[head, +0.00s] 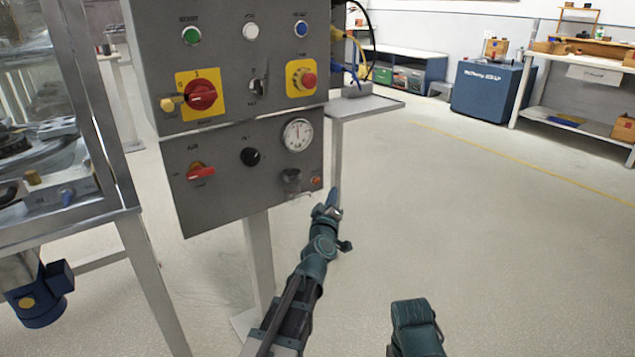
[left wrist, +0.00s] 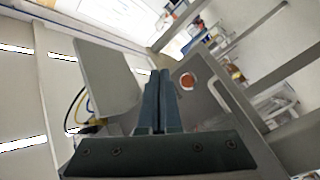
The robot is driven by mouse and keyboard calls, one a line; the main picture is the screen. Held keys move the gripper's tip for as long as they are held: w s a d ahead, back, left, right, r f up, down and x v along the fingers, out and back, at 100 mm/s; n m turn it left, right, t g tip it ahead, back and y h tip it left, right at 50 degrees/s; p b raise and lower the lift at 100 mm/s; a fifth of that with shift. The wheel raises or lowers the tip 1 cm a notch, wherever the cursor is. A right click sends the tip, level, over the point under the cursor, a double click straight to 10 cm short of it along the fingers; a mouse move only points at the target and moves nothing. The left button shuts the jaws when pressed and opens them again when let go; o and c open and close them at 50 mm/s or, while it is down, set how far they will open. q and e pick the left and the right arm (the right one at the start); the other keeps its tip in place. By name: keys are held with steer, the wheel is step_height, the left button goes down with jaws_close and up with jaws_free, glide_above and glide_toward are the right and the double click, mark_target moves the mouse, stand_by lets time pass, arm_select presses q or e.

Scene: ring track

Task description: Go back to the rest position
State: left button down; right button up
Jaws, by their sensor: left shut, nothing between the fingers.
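My left gripper (head: 334,196) is shut and empty in the head view, in front of the lower right of the grey control panel (head: 225,160). In the left wrist view my left gripper's two dark fingers (left wrist: 159,78) lie together with nothing between them. A grey panel face with a round red-and-white part (left wrist: 188,81) shows just right of the fingertips. I cannot tell whether the fingers touch the panel. A teal part of my other arm shows at the bottom right of the head view, but its gripper is not visible.
The panel carries a red rotary switch (head: 202,94), a red stop button (head: 304,79) and a gauge (head: 297,135). A small grey table (head: 375,104) stands behind it, and a metal-framed machine (head: 105,212) at left. Open floor (head: 480,230) lies to the right.

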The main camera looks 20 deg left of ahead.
arm_select(q)
steer(key=s+d+f+m+g+h+p, duration=0.1)
steer(key=s+d+f+m+g+h, duration=0.15)
steer(key=d, duration=0.35)
steer(key=s+d+f+m+g+h+p, duration=0.1)
steer(key=d+m+h, duration=0.3)
steer(key=d, duration=0.2)
steer(key=s+d+f+m+g+p, duration=0.1)
steer(key=s+d+f+m+g, duration=0.25)
steer(key=s, duration=0.25)
steer(key=s+d+f+m+g+p, duration=0.2)
steer(key=s+d+f+g, duration=0.2)
steer(key=s+f, duration=0.15)
steer(key=s+a+f+m+g+y+p, duration=0.1)
steer(key=s+a+f+m+g+y, duration=0.2)
steer(key=s, duration=0.7)
steer(key=s+a+g+y+p, duration=0.25)
steer(key=s+g, duration=0.25)
steer(key=s, duration=0.4)
step_height(320, 180, up, 38)
steer(key=p, duration=3.7)
steer(key=shift+a+f, duration=0.15)
steer(key=shift+f, duration=0.05)
